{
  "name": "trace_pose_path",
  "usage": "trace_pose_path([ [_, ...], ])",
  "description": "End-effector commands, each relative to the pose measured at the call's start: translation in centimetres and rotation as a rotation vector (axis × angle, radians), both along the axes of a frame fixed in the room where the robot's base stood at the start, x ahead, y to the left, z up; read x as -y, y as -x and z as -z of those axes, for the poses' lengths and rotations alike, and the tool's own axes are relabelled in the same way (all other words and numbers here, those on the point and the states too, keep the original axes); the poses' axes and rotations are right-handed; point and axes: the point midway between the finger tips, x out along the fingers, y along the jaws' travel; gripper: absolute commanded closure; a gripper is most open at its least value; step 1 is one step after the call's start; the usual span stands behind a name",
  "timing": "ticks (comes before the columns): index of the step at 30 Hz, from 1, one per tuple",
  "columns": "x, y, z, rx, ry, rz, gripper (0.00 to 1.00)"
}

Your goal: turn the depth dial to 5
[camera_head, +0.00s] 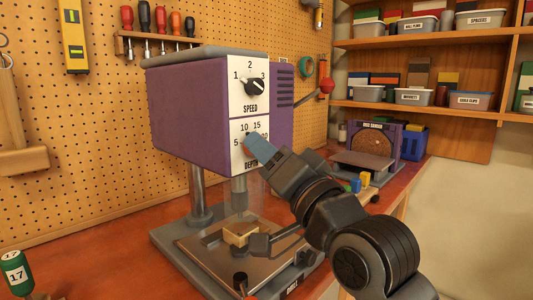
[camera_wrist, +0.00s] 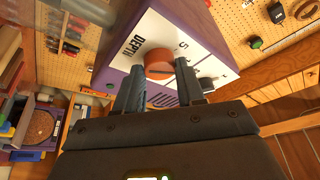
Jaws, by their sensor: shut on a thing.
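The purple drill press (camera_head: 190,110) stands on the red-brown bench, a white panel on its front. The panel's lower half is the DEPTH scale (camera_head: 235,128), with 5 at left, 10 and 15 on top, and a partly covered number at right. My gripper (camera_head: 256,144) reaches up to this scale from the lower right and covers most of the dial. In the wrist view, my gripper (camera_wrist: 160,67) is shut on a rust-coloured round knob, the depth dial (camera_wrist: 158,60), beside the word DEPTH. Its pointer direction cannot be read.
The black SPEED dial (camera_head: 255,87) sits just above. A disc sander (camera_head: 375,145) stands behind at right, with shelves (camera_head: 430,110) beyond.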

Motion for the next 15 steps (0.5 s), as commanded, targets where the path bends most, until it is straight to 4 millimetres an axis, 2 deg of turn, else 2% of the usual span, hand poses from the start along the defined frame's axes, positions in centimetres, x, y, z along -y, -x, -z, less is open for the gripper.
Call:
trace_pose_path([
  [1, 0.01, 0.0, 0.02, 0.0, 0.0, 0.0, 0.83],
  [4, 0.01, -0.01, 0.03, -0.001, 0.0, 0.001, 0.92],
  [15, 0.07, -0.06, 0.53, 0.053, 0.04, 0.0, 0.92],
])
